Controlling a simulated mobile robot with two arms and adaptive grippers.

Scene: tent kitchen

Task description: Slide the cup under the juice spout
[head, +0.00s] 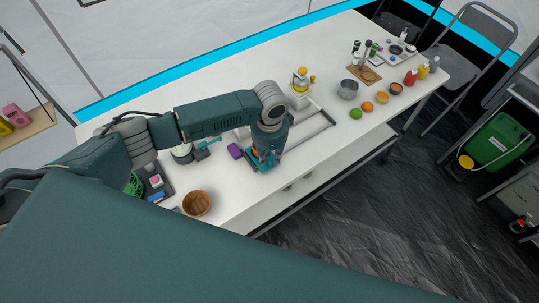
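A small white device with a yellow top (302,76) stands near the middle of the long white table; it may be the juicer, but I cannot make out its spout. My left gripper (262,164) points down over the table's front half, left of and nearer than this device. A small orange patch shows at the gripper's fingers. I cannot tell whether it is a cup or whether the fingers are closed on it. No cup can be made out clearly; the arm and gripper hide part of the table. My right gripper is not in view.
A purple item (235,151) lies just left of the gripper. A wooden bowl (196,204) stands near the table's front left. A grey bar frame (312,134) lies right of the gripper. A metal bowl (348,89) and fruit, including a lime (355,114), are farther right.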

